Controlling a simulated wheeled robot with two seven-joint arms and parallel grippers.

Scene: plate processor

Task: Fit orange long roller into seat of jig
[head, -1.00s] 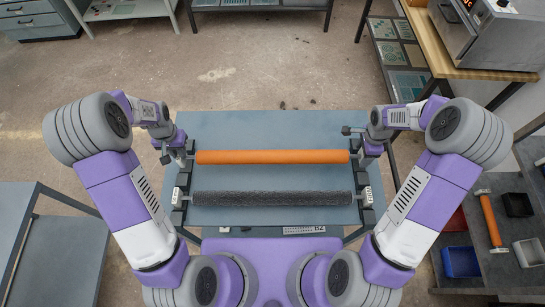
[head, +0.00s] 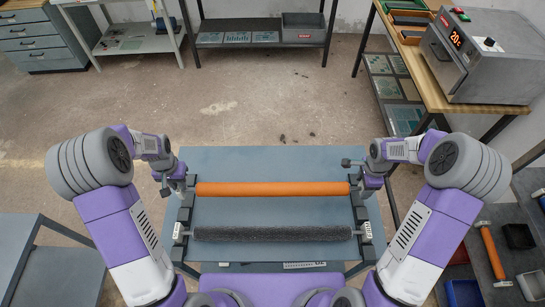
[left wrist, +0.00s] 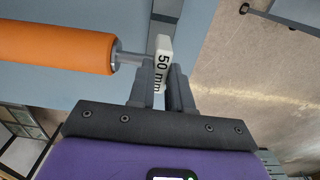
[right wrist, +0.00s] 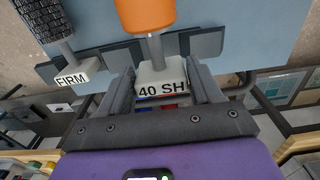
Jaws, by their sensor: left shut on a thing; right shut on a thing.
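The orange long roller (head: 272,189) lies level across the far part of the jig (head: 183,217) in the head view. My left gripper (left wrist: 162,85) is shut on the white end block marked "50 mm" (left wrist: 162,60) at its left end. My right gripper (right wrist: 162,88) is shut on the end block marked "40 SH" (right wrist: 160,80) at its right end. In the right wrist view, the roller's shaft passes between two dark jig blocks (right wrist: 205,42). I cannot tell whether the shaft rests in the seat. The left seat is hidden.
A dark textured roller (head: 272,233) lies parallel, nearer to me, its right end block marked "FIRM" (right wrist: 70,78). The blue-grey table top (head: 270,160) is clear beyond the orange roller. A bench with an oven (head: 490,60) stands at the back right.

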